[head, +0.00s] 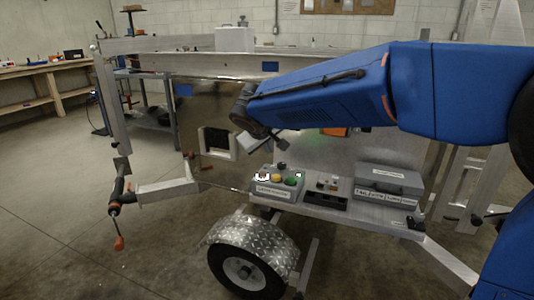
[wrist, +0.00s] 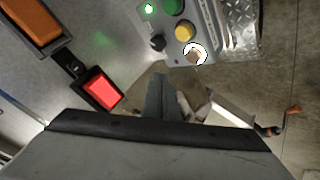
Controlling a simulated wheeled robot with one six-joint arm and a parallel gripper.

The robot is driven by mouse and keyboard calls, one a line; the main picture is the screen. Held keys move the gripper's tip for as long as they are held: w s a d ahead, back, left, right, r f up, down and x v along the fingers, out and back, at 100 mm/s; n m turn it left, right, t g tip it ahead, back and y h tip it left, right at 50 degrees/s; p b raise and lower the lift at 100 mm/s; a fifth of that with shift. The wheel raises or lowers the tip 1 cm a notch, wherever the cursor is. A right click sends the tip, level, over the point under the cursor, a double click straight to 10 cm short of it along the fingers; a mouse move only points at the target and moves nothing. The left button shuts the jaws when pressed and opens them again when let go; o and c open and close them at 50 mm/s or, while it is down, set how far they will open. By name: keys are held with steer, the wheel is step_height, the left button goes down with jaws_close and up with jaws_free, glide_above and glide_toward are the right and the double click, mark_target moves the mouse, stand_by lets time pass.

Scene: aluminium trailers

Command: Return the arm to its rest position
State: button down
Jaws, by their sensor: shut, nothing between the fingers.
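My blue arm reaches in from the right in the head view, held out over the trailer. My gripper (head: 262,149) is at its end, just above and behind the grey control box (head: 272,192). In the wrist view my gripper (wrist: 165,95) has its fingers together with nothing between them. They appear apart from the control box (wrist: 213,38), which shows at the top with green and yellow buttons, a black knob and a white-ringed button.
A red square button (wrist: 101,88) and an orange item (wrist: 32,20) lie left in the wrist view. A grey case (head: 388,182) sits right of the control box on the trailer. Trailer rails (head: 215,62) run behind the arm. Floor at left is open.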

steer(key=s+d+f+m+g, duration=0.1)
steer(key=s+d+m, duration=0.1)
steer(key=s+d, duration=0.85)
steer(key=s+d+f+m+g, duration=0.2)
steer(key=s+d, duration=0.5)
steer(key=d, duration=0.7)
steer(key=s+d+f+m, duration=0.1)
steer(key=s+d+f, duration=0.2)
steer(key=s, duration=0.7)
steer(key=s+d+f+m+g+y, duration=0.1)
steer(key=s+d+f+m, duration=0.1)
steer(key=s+f, duration=0.4)
steer(key=s+d, duration=0.1)
steer(key=s, duration=0.3)
steer(key=shift+s, duration=0.15)
